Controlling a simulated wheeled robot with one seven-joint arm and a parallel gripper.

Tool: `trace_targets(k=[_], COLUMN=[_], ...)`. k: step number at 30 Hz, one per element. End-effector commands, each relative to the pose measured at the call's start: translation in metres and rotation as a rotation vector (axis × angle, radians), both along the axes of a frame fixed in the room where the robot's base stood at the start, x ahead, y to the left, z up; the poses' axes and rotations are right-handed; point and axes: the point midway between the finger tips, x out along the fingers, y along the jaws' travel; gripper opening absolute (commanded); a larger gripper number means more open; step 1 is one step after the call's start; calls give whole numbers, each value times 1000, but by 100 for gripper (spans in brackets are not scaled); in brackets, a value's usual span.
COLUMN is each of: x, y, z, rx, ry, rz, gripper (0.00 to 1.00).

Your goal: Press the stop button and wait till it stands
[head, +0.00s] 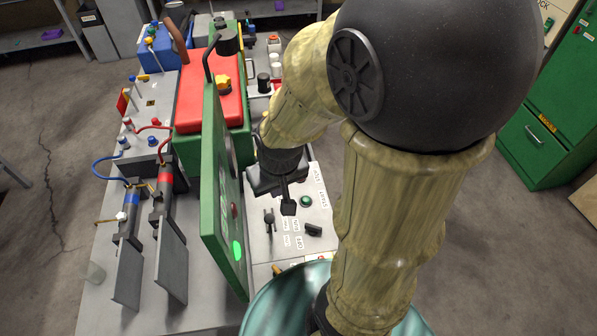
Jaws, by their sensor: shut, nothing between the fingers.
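My gripper (288,206) hangs over the grey labelled panel (315,186), just right of the upright green panel. Its dark fingers look closed together, with nothing held. A small red button (235,210) shows on the right-hand face of the green panel (211,190), seen at a steep angle. The fingers are to the right of this button, with a visible gap in the picture. I cannot read any label that names it as the stop button. A bright green round spot (238,250) shows below it on the same face.
A green button (305,201) and small black levers (313,230) sit on the grey panel near my gripper. A red box (210,95) stands behind the green panel. Two clamped cylinders (163,190) stand at left. A green cabinet (541,130) stands at right.

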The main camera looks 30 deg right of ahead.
Motion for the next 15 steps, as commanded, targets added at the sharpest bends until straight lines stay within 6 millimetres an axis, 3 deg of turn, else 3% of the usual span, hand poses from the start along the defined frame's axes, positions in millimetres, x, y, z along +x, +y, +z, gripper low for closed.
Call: trace_targets(k=[8, 15], x=[2, 19], y=[-1, -4], z=[-2, -20], rx=[21, 176], ry=[17, 117], rz=[-35, -281], gripper=[0, 0])
